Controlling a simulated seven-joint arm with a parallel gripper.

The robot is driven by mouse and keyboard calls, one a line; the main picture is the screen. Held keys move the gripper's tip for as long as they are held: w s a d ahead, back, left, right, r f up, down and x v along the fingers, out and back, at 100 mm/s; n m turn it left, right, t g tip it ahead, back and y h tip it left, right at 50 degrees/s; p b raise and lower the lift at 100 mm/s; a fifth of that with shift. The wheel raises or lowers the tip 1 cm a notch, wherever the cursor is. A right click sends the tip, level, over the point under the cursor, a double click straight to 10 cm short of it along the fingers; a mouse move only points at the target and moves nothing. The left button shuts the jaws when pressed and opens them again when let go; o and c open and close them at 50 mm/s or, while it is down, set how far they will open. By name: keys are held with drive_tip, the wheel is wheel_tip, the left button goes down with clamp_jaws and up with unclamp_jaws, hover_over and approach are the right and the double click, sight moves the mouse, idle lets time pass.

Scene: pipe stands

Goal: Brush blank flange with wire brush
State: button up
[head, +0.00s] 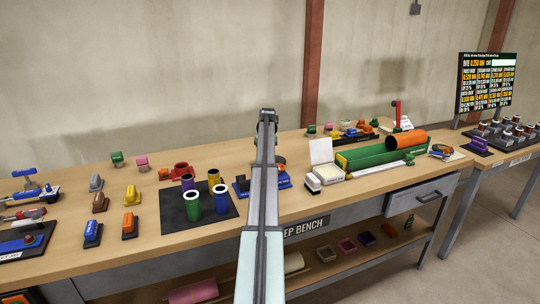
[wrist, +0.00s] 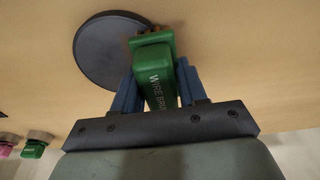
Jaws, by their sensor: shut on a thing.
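The wire brush (wrist: 160,85) is green with a lettered handle and brass-coloured bristles at its far end. In the wrist view my gripper (wrist: 156,76) is shut on its handle, one blue finger on each side. A dark round disc, which looks like the blank flange (wrist: 98,48), lies over the wooden bench just beyond the fingers. The brush head overlaps the disc's right part in the picture; I cannot tell whether the bristles touch it.
A dark mat (head: 178,222) with several coloured cups is left of my arm. A green trough (head: 375,157) with an orange pipe (head: 405,140) is at the right. Small coloured blocks stand on the left bench. A green-topped piece (wrist: 34,148) shows at the wrist view's lower left.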

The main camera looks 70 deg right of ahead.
sight(281, 157)
drive_tip(key=shift+w+d, duration=0.6)
drive_tip(key=shift+w, duration=0.05)
drive_tip(key=shift+s+d, duration=3.1)
drive_tip(key=shift+d, duration=0.25)
wheel_tip(281, 157, up, 8)
drive_tip(key=shift+r, duration=0.15)
drive_tip(key=shift+w+a, duration=0.1)
